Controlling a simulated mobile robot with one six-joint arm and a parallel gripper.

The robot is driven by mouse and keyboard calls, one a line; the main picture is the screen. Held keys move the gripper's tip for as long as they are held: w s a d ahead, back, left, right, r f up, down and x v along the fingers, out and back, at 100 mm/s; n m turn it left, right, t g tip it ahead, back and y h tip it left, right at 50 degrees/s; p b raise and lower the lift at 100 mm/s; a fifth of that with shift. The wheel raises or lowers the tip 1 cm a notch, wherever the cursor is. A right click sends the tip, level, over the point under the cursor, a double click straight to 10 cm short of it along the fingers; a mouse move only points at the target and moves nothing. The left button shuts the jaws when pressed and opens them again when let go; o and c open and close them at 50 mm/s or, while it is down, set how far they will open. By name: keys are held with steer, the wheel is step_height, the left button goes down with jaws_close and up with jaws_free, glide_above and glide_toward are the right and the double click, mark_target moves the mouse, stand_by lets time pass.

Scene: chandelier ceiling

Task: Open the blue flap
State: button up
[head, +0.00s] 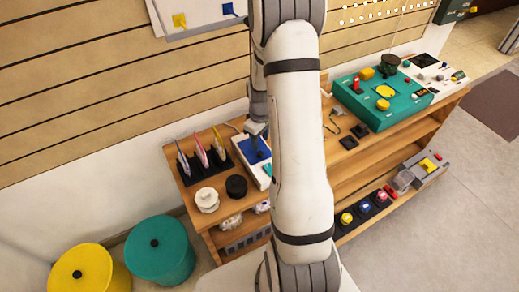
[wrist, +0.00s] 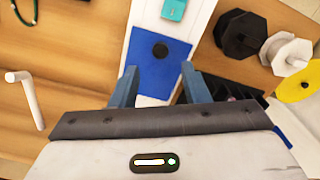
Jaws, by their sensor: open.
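The blue flap (wrist: 155,70) is a flat blue panel with a round black knob (wrist: 160,49), set in a white board (wrist: 188,20). It looks flat against the board. In the wrist view it lies between and beyond my fingers. In the head view the blue flap (head: 247,148) shows partly, behind my gripper (head: 259,146). My gripper (wrist: 159,82) is open and empty, its two blue-grey fingers apart on either side of the flap's near part. The gap between fingertips and knob is hard to judge.
A teal piece (wrist: 174,9) sits on the same board. A black spool (wrist: 240,35) and a white spool (wrist: 287,53) stand beside it. A rack of upright coloured pieces (head: 205,160) is to the left. A green box (head: 383,98) stands farther right on the wooden bench.

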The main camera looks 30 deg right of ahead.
mark_target(260, 153)
step_height(260, 153, down, 6)
steer(key=shift+r, duration=0.1)
steer(key=shift+c, duration=0.3)
jaws_close()
stand_by(0.3)
